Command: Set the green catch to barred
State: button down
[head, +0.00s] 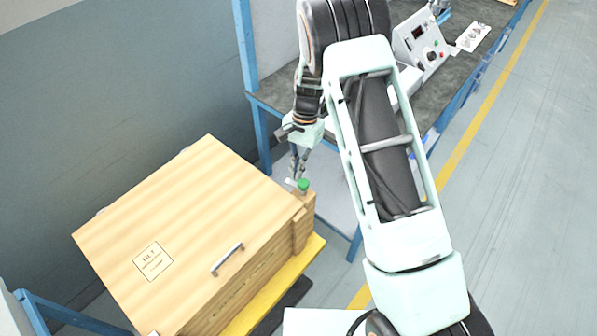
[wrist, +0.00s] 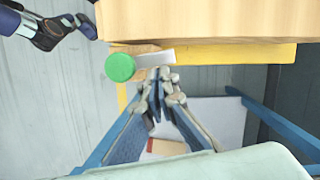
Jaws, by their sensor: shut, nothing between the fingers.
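The green catch (head: 303,185) sits on top of a wooden post at the right corner of the wooden box (head: 180,225). In the wrist view it shows as a round green knob (wrist: 120,67) with a flat pale bar (wrist: 155,59) reaching right from it. My gripper (head: 293,179) is shut and empty, its fingers pointing down close beside the knob. In the wrist view the fingertips (wrist: 160,76) are at the pale bar, right of the knob. I cannot tell whether they touch the bar. The lid looks closed.
The lid has a metal handle (head: 227,259) and a printed label (head: 153,261). The box stands on a yellow base (head: 262,298). A blue-framed bench (head: 290,88) with a control box (head: 420,42) stands behind my arm. Open floor lies at the right.

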aim_at(288, 182)
jog(key=n+b, duration=0.1)
jog(key=n, duration=0.1)
jog(key=s+a+n+h+b, duration=0.1)
jog(key=n, duration=0.2)
jog(key=s+a+n+b, duration=0.1)
jog(key=n, duration=0.2)
jog(key=shift+s+a+f+h, duration=0.1)
jog(key=shift+s+a+h, duration=0.1)
jog(key=shift+h, duration=0.2)
jog(key=shift+n+b, duration=0.3)
jog(key=shift+b, duration=0.05)
jog(key=shift+s+a, duration=0.1)
jog(key=shift+s, duration=0.3)
jog(key=shift+s+b, duration=0.25)
jog(key=shift+b, duration=0.1)
jog(key=shift+w+d, duration=0.2)
jog(key=shift+d, duration=0.6)
jog(key=v, duration=1.2)
jog(key=shift+a, duration=0.2)
